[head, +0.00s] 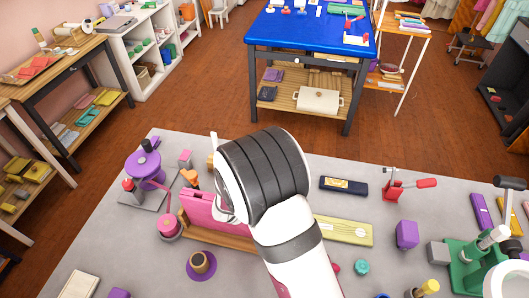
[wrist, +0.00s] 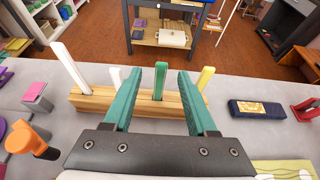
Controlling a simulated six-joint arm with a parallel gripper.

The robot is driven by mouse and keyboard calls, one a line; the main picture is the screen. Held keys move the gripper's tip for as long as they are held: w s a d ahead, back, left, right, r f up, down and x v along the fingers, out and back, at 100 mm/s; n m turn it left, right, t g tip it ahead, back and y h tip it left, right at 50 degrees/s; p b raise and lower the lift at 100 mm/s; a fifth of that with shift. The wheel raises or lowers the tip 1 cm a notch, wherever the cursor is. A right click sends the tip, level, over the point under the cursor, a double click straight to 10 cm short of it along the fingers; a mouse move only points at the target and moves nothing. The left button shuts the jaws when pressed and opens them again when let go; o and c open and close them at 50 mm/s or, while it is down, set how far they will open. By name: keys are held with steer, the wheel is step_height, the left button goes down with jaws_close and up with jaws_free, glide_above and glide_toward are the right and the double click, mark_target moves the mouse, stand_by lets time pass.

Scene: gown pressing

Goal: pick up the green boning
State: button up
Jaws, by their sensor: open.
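The green boning (wrist: 160,80) stands upright in a wooden block (wrist: 84,101) in the wrist view. Two whitish bonings, a nearer one (wrist: 115,78) and a taller one (wrist: 70,67), stand to its left, and a yellow boning (wrist: 205,78) to its right. My gripper (wrist: 159,77) is open, its two teal fingers reaching toward the block with the green boning showing between them. I cannot tell whether either finger touches it. In the head view my arm hides the green boning and most of the block; one whitish boning (head: 213,144) shows beside my wrist.
A dark case (head: 343,186) and a red-handled tool (head: 407,188) lie right of the block on the grey table (head: 300,160). A pink clamp-like piece (head: 200,214) and an orange-handled tool (wrist: 28,140) are on the left. A blue-topped table (head: 310,35) stands beyond.

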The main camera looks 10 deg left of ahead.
steer(key=x, duration=0.8)
steer(key=shift+d, duration=0.1)
jaws_close()
